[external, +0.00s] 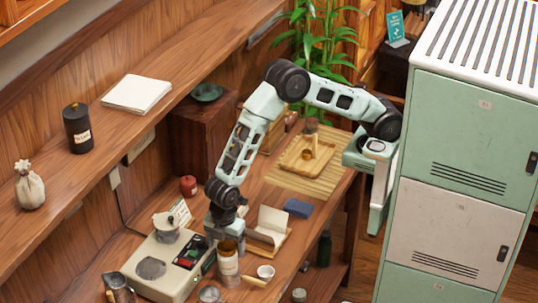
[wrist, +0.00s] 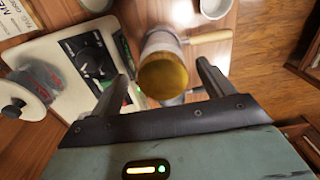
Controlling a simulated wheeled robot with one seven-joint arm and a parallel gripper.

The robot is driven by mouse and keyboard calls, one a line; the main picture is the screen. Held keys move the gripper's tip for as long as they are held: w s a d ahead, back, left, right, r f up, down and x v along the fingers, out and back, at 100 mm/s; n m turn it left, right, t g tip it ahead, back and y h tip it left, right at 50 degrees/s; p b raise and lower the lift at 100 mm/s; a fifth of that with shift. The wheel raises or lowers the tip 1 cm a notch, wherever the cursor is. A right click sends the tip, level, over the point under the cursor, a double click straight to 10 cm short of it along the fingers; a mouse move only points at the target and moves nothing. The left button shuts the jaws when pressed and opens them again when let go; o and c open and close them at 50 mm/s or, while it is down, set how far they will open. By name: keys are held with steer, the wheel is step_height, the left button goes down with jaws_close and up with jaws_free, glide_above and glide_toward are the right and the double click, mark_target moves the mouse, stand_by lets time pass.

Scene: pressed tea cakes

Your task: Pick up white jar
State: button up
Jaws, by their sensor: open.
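A whitish, labelled cylindrical jar (external: 228,267) stands upright on the wooden counter, just right of the pale appliance. My gripper (external: 224,234) points down directly above and slightly behind the jar. In the wrist view my gripper (wrist: 162,60) is open, with one finger on each side of the jar and visible gaps. I cannot tell how far the fingertips reach below the rim. Much of the jar's lower side is hidden in the wrist view.
The pale appliance (external: 150,290) with a dark panel is close on the left, carrying a lidded pale vessel (external: 165,228). A paper stand (external: 272,220) is behind.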

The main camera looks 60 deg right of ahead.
mark_target(228, 263)
steer(key=shift+s+f+p, duration=0.15)
steer(key=shift+f+p, duration=0.45)
steer(key=shift+f, duration=1.15)
steer(key=c, duration=1.6)
